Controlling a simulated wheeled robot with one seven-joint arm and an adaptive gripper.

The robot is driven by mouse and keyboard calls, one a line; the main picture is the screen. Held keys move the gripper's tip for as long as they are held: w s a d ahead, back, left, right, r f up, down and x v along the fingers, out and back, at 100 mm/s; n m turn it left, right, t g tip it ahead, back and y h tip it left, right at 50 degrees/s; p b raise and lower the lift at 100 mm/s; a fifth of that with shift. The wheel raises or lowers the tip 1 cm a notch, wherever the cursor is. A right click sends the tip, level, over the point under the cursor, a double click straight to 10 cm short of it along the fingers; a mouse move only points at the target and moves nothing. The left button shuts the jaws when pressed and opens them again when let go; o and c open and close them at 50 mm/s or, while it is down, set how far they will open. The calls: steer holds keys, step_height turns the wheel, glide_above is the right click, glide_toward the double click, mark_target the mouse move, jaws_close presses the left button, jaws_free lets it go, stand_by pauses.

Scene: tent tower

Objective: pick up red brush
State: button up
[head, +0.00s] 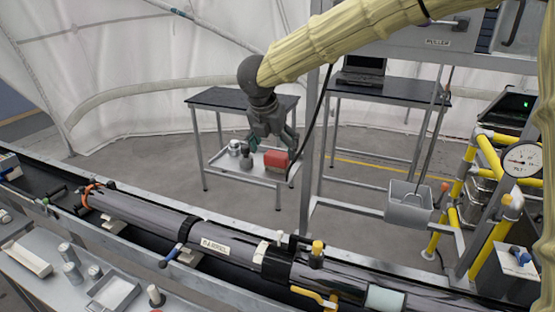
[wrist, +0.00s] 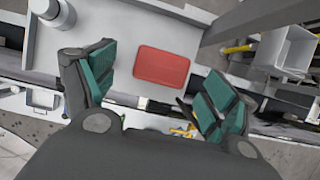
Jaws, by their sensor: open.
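A red, block-shaped thing, the only match for the red brush (head: 276,160), lies on a pale tray-like surface (head: 257,172) in the head view. No bristles or handle can be made out. In the wrist view the red brush (wrist: 162,67) is a red rectangle with rounded corners, between and a little beyond the spread fingers. My gripper (head: 273,145) is open and points down over it. In the wrist view my gripper (wrist: 158,90) has green finger pads on both sides, and nothing is held between them.
Small grey and white items (head: 234,147) stand on the pale surface, left of the brush. A dark-topped table (head: 222,97) is behind. A grey bin (head: 408,203) hangs to the right by a metal frame post (head: 316,150). A long dark tube (head: 150,215) crosses the foreground.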

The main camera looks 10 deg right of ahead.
mark_target(277, 155)
steer(key=p+x, duration=0.2)
steer(key=x, duration=0.1)
steer(key=shift+d, duration=0.2)
steer(key=shift+s+f, duration=0.25)
steer(key=shift+s, duration=0.05)
steer(key=shift+w+f, duration=0.6)
steer(key=shift+w, duration=0.05)
steer(key=shift+s+d+r, duration=0.15)
steer(key=shift+s+r, duration=0.1)
steer(key=shift+s, duration=0.1)
steer(key=c, duration=0.6)
steer(key=shift+s, duration=0.1)
steer(key=shift+c, duration=2.6)
